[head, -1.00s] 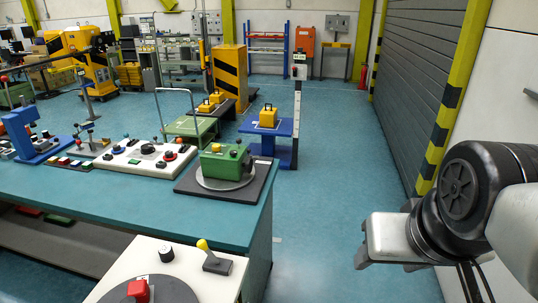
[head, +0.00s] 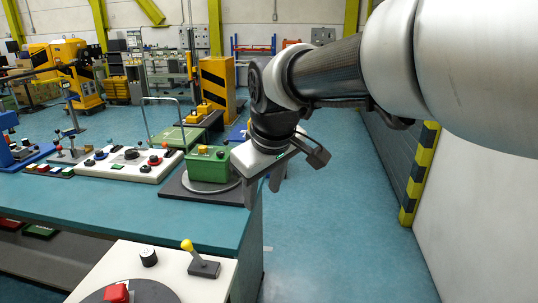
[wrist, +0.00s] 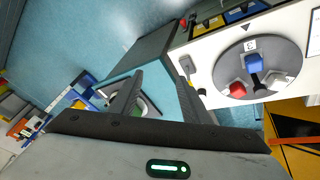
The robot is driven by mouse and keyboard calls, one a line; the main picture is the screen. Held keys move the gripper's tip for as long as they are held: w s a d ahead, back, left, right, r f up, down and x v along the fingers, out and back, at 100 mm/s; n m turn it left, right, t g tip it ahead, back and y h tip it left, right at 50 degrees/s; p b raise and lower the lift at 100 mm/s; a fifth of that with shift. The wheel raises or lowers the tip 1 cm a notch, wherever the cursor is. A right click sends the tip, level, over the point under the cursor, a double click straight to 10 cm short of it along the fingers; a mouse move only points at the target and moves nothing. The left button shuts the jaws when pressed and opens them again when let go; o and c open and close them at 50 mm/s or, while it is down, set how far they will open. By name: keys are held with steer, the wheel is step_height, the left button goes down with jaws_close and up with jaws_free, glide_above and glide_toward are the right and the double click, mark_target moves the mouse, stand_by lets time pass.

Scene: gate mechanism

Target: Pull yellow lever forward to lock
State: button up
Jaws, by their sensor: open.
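The yellow lever (head: 187,246) has a yellow knob on a short stem and a dark rectangular base. It stands on a white panel (head: 85,268) at the bottom of the head view, its knob tilted to the left. My gripper (head: 264,187) is open and empty, fingers pointing down. It is in the air behind and to the right of the lever, apart from it. In the wrist view my two fingers (wrist: 160,82) are spread, with the white panel (wrist: 205,72) at the right.
A black round knob (head: 148,257) and a red button (head: 116,293) are near the lever. A teal table (head: 110,210) stands behind the panel, with a green box (head: 209,166) on a turntable near my gripper. Blue floor (head: 340,240) is free at the right.

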mark_target(187, 242)
steer(key=w+a+f+n+g+y+b, duration=0.1)
steer(key=w+a+f+n+b, duration=0.15)
steer(key=a+f, duration=0.45)
steer(key=w+a+f+n+g+y+b, duration=0.1)
steer(key=w+a+f+n, duration=0.2)
steer(key=a, duration=0.7)
steer(key=shift+m, duration=0.25)
steer(key=x, duration=0.5)
steer(key=b+x, duration=0.1)
steer(key=x, duration=1)
steer(key=shift+w+a+f, duration=0.15)
steer(key=shift+a+f, duration=0.05)
steer(key=shift+a, duration=0.2)
jaws_close()
